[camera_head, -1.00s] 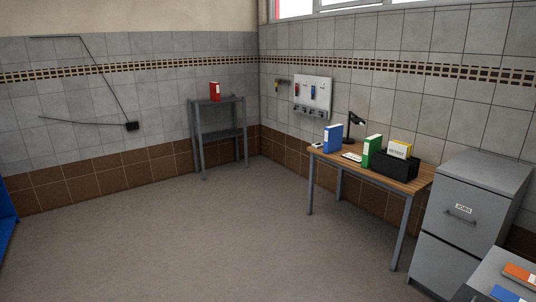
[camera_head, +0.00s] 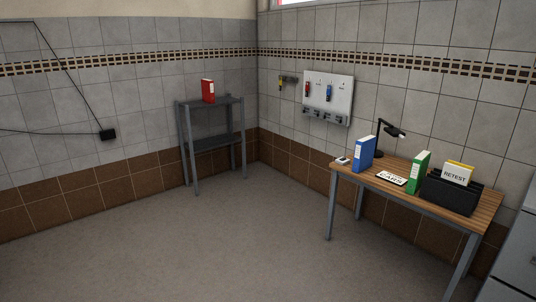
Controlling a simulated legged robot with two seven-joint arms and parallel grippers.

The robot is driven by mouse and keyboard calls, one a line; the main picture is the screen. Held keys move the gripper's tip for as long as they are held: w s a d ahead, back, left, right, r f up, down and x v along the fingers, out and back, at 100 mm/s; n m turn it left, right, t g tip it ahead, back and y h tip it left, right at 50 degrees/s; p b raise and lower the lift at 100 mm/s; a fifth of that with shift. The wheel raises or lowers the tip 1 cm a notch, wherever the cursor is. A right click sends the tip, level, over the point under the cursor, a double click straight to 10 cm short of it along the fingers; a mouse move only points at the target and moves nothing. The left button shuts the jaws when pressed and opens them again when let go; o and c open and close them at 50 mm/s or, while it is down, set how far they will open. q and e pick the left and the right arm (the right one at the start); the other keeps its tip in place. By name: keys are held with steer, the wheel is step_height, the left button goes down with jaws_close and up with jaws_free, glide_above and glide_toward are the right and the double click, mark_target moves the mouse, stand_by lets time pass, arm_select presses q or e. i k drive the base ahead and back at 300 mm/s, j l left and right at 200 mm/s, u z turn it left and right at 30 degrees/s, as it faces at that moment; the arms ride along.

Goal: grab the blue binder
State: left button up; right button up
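The blue binder (camera_head: 363,154) stands upright near the left end of the wooden-topped desk (camera_head: 454,203), on the right side of the head view. A white label shows on its spine. Neither of my grippers shows in the head view, so I cannot see their state or how far they are from the binder.
A grey cabinet (camera_head: 517,254) stands at the right edge. A shelf (camera_head: 213,142) holds a red binder (camera_head: 208,91). The floor (camera_head: 220,245) left of the desk is clear.

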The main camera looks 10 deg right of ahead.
mark_target(364, 146)
steer(key=i+l+z, duration=0.25)
steer(key=i+z, duration=0.15)
steer(key=i, duration=0.3)
steer(key=i+z, duration=0.45)
steer(key=i, duration=0.25)
steer(key=i+j+z, duration=0.2)
steer(key=i+z, duration=0.2)
steer(key=i, duration=0.3)
